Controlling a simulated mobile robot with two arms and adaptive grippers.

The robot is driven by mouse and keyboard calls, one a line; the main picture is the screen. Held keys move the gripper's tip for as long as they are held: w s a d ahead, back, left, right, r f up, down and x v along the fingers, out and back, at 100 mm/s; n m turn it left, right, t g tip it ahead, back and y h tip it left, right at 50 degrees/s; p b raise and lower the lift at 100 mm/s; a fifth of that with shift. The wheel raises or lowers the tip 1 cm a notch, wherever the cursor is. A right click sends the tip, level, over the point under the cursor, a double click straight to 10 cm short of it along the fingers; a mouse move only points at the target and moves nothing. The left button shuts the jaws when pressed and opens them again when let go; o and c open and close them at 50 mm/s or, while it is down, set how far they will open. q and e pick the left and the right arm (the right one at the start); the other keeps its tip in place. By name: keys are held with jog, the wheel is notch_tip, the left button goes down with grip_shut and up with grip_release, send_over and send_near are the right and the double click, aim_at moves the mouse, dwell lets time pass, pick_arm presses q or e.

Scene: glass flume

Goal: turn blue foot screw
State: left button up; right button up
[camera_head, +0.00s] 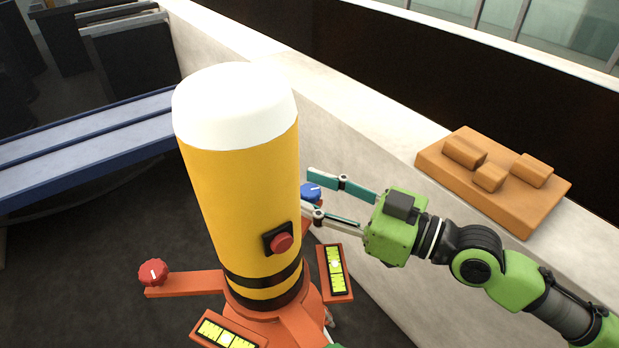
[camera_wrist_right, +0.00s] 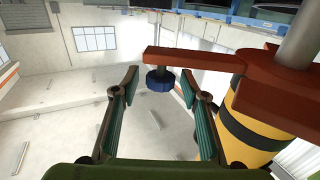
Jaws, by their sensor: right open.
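The blue foot screw (camera_head: 312,190) is a small blue knob with a white mark, to the right of the yellow cylinder. In the right wrist view the blue screw (camera_wrist_right: 159,82) sits at the end of an orange-red leg (camera_wrist_right: 195,58). My right gripper (camera_head: 307,192) comes in from the right and is open, its fingertips on either side of the blue screw. In the wrist view the open jaws (camera_wrist_right: 160,88) frame the screw near their tips, with gaps visible. A red foot screw (camera_head: 153,272) stands on another leg at the left. My left gripper is not in view.
The yellow cylinder (camera_head: 240,190) with white top and red button (camera_head: 282,242) stands close left of my right gripper. Two yellow-green levels (camera_head: 336,270) sit around its base. A pale wall runs behind, bearing an orange block board (camera_head: 490,205). A blue beam (camera_head: 90,150) lies at left.

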jog(key=shift+w+a, duration=0.15)
jog(key=shift+a, duration=0.1)
